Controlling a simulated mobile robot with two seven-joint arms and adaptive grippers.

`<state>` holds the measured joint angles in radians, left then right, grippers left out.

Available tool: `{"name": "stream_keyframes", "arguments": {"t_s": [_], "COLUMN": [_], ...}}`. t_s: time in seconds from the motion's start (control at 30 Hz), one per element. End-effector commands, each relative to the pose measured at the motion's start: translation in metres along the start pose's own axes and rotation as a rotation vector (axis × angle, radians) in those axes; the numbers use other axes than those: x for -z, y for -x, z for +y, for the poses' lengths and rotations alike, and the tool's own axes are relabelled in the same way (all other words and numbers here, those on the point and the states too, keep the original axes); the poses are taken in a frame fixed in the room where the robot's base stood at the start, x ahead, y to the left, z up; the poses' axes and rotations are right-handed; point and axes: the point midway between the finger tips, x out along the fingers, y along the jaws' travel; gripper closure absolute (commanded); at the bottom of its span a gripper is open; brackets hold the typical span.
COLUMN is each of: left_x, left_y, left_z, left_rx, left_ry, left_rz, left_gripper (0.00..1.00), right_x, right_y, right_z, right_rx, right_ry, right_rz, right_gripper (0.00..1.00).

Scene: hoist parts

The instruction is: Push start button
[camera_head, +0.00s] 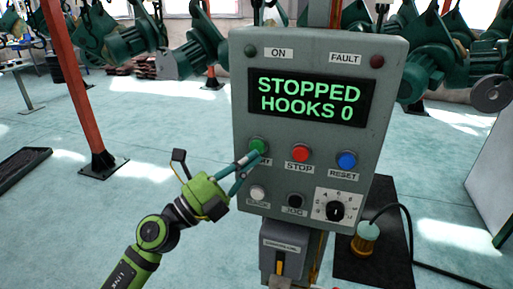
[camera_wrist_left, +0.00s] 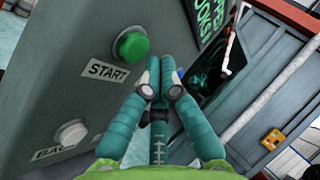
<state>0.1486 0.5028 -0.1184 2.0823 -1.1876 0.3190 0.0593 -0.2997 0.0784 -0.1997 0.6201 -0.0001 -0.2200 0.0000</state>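The green start button (camera_head: 258,145) sits at the left of the button row on a grey control panel (camera_head: 300,220). The wrist view shows the start button (camera_wrist_left: 131,44) raised from the panel, with a START label (camera_wrist_left: 106,71) beside it. My left gripper (camera_head: 256,155) is at the panel's left side, its fingertips just below the button, covering part of the label. In the wrist view my left gripper (camera_wrist_left: 160,62) has its teal fingertips together and empty, right of the button with a visible gap. My right gripper is not in view.
The display (camera_head: 310,99) reads STOPPED, HOOKS 0. A red stop button (camera_head: 299,153), blue reset button (camera_head: 347,160), white button (camera_head: 257,193), black JOG button (camera_head: 296,200) and rotary knob (camera_head: 335,210) are close by. The floor to the left is mostly open.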

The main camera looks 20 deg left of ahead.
Motion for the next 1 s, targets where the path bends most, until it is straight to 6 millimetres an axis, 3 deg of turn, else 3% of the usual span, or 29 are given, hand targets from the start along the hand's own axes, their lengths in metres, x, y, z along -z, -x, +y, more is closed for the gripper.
{"name": "stream_keyframes", "arguments": {"t_s": [1.0], "left_x": [-0.0043], "left_y": [-0.006], "left_z": [0.0044], "left_rx": [0.0], "left_ry": [0.001], "left_rz": [0.0], "left_gripper": [1.0], "right_x": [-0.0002], "right_y": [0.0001], "right_z": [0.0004], "right_rx": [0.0], "right_ry": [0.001], "right_rz": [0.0], "right_gripper": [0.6]}}
